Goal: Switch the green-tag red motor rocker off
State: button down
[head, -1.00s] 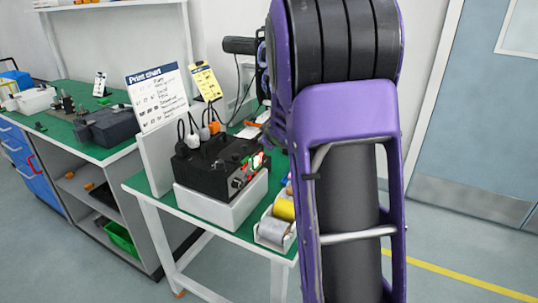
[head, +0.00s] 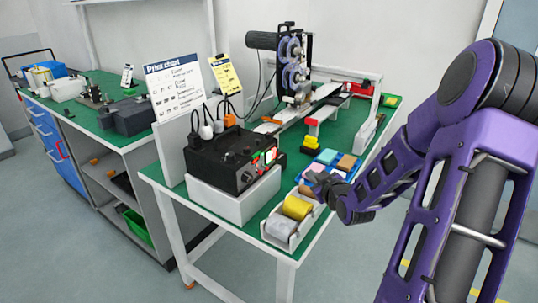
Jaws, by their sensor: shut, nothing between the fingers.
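A black control box (head: 228,158) sits on a white block (head: 235,200) on the green-topped bench. Its right-hand face carries red lit parts (head: 269,156) with small green spots and a round knob beside them. Which of these is the green-tag rocker, and its position, are too small to tell. My gripper (head: 312,184) is shut and empty. It is to the right of the box, apart from its control face, above the bench's front right part.
A tray of yellow and grey rolls (head: 293,222) stands at the bench's front edge, close below my gripper. A reel machine (head: 292,70) and a print chart (head: 175,90) stand farther back.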

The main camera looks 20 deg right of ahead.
aim_at(274, 154)
jog(key=r, duration=0.1)
jog(key=r+t, duration=0.1)
jog(key=s, duration=0.1)
jog(key=shift+a+r+m+t, duration=0.3)
jog(key=shift+a+r+m, duration=0.1)
jog(key=w+a+r, duration=0.1)
jog(key=w+a, duration=0.4)
jog(key=w, duration=0.2)
jog(key=shift+a+r+b, duration=0.15)
jog(key=shift+a+b, duration=0.05)
jog(key=shift+b, duration=0.15)
dwell(1.9)
jog(key=shift+w+a, duration=0.25)
jog(key=shift+w+a+r, duration=0.1)
jog(key=shift+w+a, duration=0.1)
jog(key=shift+w, duration=0.05)
dwell(0.7)
jog(key=shift+s+d, duration=0.15)
jog(key=shift+s+d, duration=0.35)
jog(key=shift+s, duration=0.1)
